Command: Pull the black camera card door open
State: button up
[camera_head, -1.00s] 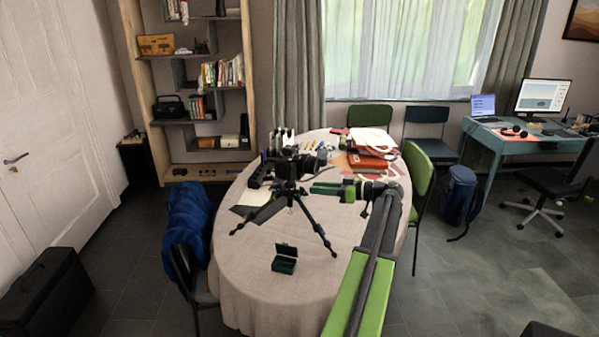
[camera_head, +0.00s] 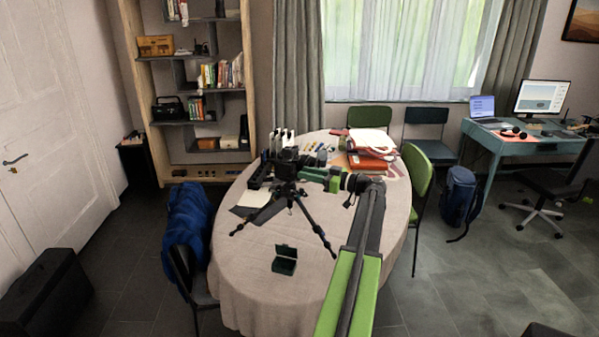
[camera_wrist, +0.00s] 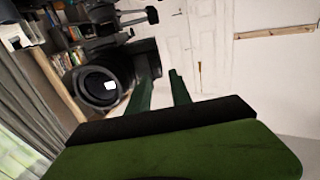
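The black camera (camera_head: 287,157) stands on a black tripod (camera_head: 291,194) on the round table. In the head view my gripper (camera_head: 306,173) reaches in from the right, and its green fingers overlap the camera's right side. The wrist view is tilted. It shows the camera's round dark lens (camera_wrist: 98,88) left of my green fingers (camera_wrist: 163,78), with dark camera body just beyond their tips. The fingers are apart, with no object visible between them. I cannot tell if they touch the camera. I cannot make out the card door.
The table (camera_head: 240,290) has a pale cloth. A small open dark green box (camera_head: 284,265) sits at the front. Red books (camera_head: 370,161) and a white item lie at the back right. A chair with a blue jacket (camera_head: 187,222) stands at the left.

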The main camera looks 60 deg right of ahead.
aim_at(287, 169)
jog(key=shift+w+a, duration=0.15)
jog(key=shift+w, duration=0.75)
jog(key=shift+w+a, duration=0.1)
jog(key=shift+w, duration=0.8)
grip_shut()
